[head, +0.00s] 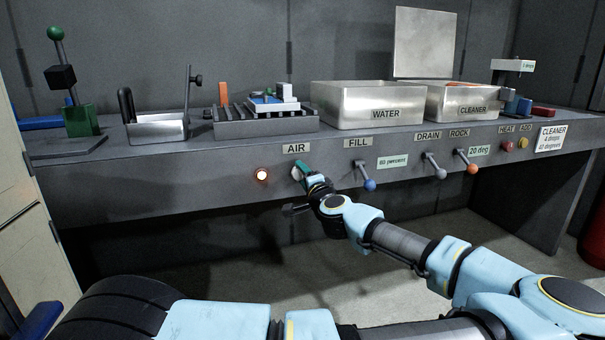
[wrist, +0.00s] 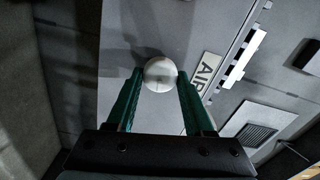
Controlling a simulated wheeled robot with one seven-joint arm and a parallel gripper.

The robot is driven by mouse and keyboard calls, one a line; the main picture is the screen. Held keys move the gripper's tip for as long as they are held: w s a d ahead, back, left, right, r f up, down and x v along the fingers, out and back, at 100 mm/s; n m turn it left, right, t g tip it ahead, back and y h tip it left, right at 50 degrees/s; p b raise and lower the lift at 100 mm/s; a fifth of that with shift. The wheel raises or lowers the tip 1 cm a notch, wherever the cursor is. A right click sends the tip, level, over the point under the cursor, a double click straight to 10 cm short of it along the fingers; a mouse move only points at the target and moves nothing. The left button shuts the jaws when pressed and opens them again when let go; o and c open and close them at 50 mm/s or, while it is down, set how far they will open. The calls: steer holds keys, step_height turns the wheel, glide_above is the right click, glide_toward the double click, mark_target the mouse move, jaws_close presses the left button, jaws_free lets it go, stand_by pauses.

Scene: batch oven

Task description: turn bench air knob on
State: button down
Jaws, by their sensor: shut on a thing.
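The air knob (wrist: 160,74) is a round, pale knob on the bench's front panel, beside the AIR label (wrist: 206,70). In the head view the AIR label (head: 296,149) sits just above the knob (head: 296,173), which is partly hidden by my gripper (head: 305,171). My gripper's green fingers (wrist: 159,93) are shut on the knob, one on either side of it. A lit lamp (head: 262,175) with a reddish rim glows on the panel just left of the knob.
To the right on the panel (head: 230,182) are a blue-ended FILL lever (head: 369,184), a DRAIN lever (head: 439,172) and an orange-ended ROCK lever (head: 471,167). WATER (head: 340,115) and CLEANER (head: 445,108) basins stand on the bench above. Open floor lies before the bench.

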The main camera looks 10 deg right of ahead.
steer(key=shift+f+m, duration=0.1)
steer(key=shift+m, duration=1)
steer(key=shift+c, duration=1.6)
jaws_free()
steer(key=shift+s, duration=0.15)
steer(key=s+d, duration=0.1)
steer(key=s, duration=0.9)
steer(key=shift+s+d, duration=0.25)
